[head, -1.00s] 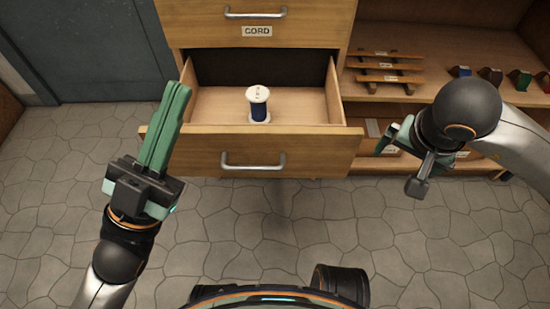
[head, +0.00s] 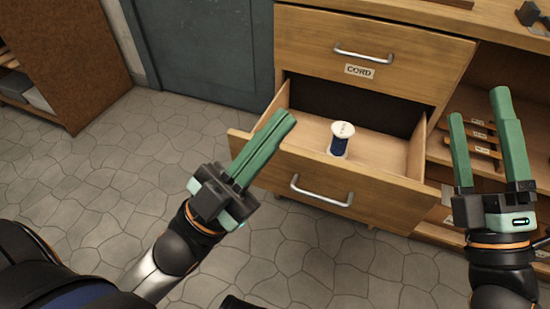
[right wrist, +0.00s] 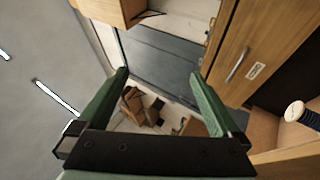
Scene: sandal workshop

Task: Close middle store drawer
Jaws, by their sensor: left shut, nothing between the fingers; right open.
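The middle store drawer (head: 260,156) stands pulled out of the wooden cabinet, with a metal handle (head: 321,191) on its front. A spool of blue cord (head: 341,140) stands upright inside it. My left gripper (head: 287,120) is shut and empty; in the head view its tips overlap the drawer's left front corner, and I cannot tell whether they touch it. My right gripper (head: 480,104) is open and empty, to the right of the drawer, pointing up. In the right wrist view its fingers (right wrist: 160,88) are spread apart, with the spool (right wrist: 295,111) at the right edge.
A closed drawer labelled CORD (head: 359,72) is above the open one. Shelves with small wooden racks (head: 476,135) are at the right, behind my right gripper. A blue-grey door (head: 195,50) and a brown cabinet (head: 70,60) are at the left. The stone floor (head: 100,170) is clear there.

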